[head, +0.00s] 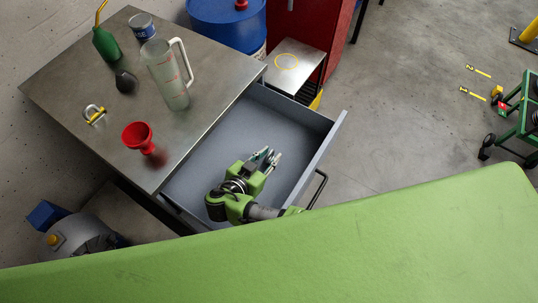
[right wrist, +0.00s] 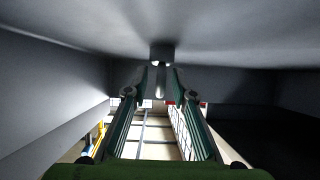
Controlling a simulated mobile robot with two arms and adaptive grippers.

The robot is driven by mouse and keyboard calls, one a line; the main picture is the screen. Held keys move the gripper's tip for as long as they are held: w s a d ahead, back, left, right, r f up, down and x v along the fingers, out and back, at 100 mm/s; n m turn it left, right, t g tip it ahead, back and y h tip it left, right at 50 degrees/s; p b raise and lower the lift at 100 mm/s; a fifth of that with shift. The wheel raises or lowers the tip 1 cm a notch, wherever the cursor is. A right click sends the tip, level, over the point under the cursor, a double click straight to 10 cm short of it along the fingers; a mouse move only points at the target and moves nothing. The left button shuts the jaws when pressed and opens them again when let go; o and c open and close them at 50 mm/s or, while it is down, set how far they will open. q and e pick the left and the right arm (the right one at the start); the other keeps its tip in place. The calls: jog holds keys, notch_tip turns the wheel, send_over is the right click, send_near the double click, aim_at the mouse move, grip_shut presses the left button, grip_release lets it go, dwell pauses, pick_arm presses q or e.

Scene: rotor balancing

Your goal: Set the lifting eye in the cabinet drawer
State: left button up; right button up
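My right gripper (head: 269,157) is inside the open drawer (head: 213,150), low over its floor. In the right wrist view my right gripper's fingers (right wrist: 161,88) close in on a small grey metal piece (right wrist: 160,54) with a bright spot in it. It looks like the lifting eye, held at the fingertips, but it is dark and small. Whether it touches the drawer floor I cannot tell. The cabinet (head: 75,70) stands at the left with the drawer pulled out. My left gripper is not in view.
On the cabinet top are a silver shackle with a yellow part (head: 95,114), a red funnel (head: 138,137), a clear jug (head: 166,75), a green oil can (head: 105,45), a tin (head: 142,28) and a dark object (head: 125,82). The drawer handle (head: 319,188) sticks out at the front.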

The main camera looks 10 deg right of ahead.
jog(key=b+v, duration=0.1)
jog(key=v, duration=0.6)
jog(key=shift+s+a+r, duration=0.1)
jog(key=shift+s+a, duration=0.05)
dwell(0.5)
